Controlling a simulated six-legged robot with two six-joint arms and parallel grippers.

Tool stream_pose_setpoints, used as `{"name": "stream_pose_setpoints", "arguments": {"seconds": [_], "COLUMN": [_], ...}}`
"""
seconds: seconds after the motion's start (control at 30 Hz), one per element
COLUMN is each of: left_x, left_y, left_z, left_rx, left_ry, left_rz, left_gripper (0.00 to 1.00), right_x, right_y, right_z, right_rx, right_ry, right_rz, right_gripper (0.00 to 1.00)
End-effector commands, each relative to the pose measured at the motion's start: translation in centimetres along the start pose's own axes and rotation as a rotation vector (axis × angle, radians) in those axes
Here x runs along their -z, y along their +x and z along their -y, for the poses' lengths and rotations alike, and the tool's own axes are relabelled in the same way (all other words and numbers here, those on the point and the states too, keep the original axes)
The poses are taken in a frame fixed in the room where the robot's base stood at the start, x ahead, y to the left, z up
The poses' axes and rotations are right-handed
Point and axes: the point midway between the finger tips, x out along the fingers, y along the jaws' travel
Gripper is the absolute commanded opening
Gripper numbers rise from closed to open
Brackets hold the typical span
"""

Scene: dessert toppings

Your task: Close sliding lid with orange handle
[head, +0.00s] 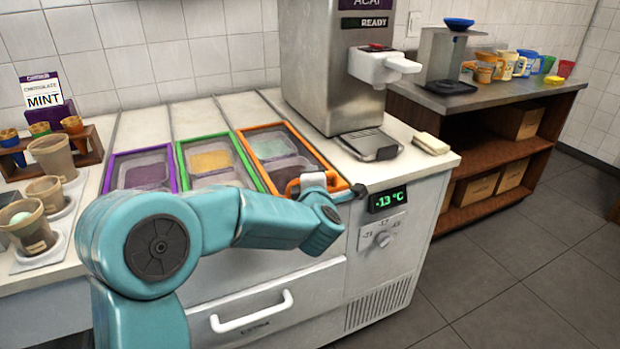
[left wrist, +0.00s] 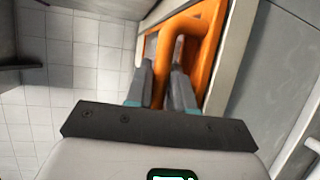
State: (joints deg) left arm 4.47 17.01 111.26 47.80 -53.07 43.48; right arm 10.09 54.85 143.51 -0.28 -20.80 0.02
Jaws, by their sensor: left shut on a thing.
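The orange handle (head: 292,187) is at the front end of the orange-framed bay (head: 243,150) in the freezer top, the rightmost of three bays. My left gripper (head: 313,181) is at the handle, its arm crossing in front of the freezer. In the left wrist view the handle (left wrist: 193,28) passes between the two fingers of my left gripper (left wrist: 164,88), which is shut on it. I cannot tell how far the lid covers the bay. My right gripper is not in view.
A green-framed bay (head: 181,160) and a purple-framed bay (head: 111,166) lie to the left. A steel acai machine (head: 310,70) stands behind the orange bay on the right. Cups (head: 52,158) stand on the left counter. A white cloth or block (head: 431,144) lies at the right edge.

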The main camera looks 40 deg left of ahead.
Motion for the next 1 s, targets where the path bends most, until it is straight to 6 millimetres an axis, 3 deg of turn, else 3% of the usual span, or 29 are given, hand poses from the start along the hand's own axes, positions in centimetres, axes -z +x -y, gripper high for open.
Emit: {"name": "stream_pose_setpoints", "arguments": {"seconds": [0.37,0.4,0.73,0.87,1.0], "left_x": [-0.4,-0.4,-0.3,-0.4,-0.4], "left_y": [-0.3,-0.3,-0.7,-2.4,-5.8], "left_z": [0.3,0.4,0.2,0.1,0.1], "left_rx": [0.008,0.008,0.004,0.004,0.003], "left_ry": [0.003,0.003,0.001,0.001,0.001], "left_rz": [0.007,0.008,0.005,0.007,0.009], "left_gripper": [0.00,0.28,0.28,0.28,0.28], "right_x": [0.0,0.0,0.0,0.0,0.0], "right_y": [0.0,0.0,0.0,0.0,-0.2], "right_z": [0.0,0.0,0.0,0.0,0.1], "right_rx": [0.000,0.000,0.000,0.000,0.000], "right_ry": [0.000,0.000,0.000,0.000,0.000], "right_rz": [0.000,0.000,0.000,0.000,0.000], "right_gripper": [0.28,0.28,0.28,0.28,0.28]}}
